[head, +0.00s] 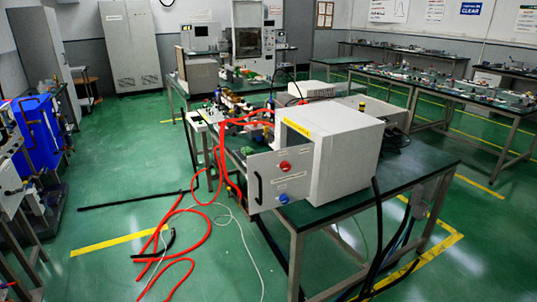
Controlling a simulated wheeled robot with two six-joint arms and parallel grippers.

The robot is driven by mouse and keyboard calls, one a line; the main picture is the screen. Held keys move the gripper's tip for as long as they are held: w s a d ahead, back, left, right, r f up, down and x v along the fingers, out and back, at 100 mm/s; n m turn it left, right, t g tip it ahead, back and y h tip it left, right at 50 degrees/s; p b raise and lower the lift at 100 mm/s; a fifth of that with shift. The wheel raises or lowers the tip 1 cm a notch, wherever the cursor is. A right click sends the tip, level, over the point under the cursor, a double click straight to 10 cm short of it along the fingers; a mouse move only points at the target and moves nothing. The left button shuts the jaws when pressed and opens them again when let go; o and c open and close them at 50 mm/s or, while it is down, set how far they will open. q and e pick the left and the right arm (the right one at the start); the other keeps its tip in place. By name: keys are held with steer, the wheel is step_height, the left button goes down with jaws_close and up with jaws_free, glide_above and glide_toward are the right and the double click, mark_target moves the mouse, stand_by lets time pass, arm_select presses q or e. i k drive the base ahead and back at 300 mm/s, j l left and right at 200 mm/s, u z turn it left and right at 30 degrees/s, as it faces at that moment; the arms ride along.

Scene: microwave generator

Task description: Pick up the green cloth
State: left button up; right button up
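I cannot make out a green cloth for certain in the head view. A small green patch shows among the clutter on the table near the grey box, too small to identify. The green floor and dark green table tops are similar in colour. Neither of my grippers is in view.
A grey box (345,150) with an open front panel (281,178) stands on the near table (420,165). Red hoses (205,225) and cables trail onto the floor. Blue equipment (38,135) stands at left. A tall grey cabinet (131,48) is behind. The left-middle floor is largely clear.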

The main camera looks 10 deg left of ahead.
mark_target(247, 151)
steer(key=i+j+z, duration=0.15)
steer(key=z, duration=0.6)
steer(key=i+j+z, duration=0.2)
steer(key=j, duration=0.25)
steer(key=i+j+z, duration=0.2)
steer(key=j, duration=0.3)
steer(key=j+z, duration=0.2)
steer(key=j, duration=0.3)
steer(key=i+j+z, duration=0.2)
steer(key=j, duration=0.35)
steer(key=k, duration=0.1)
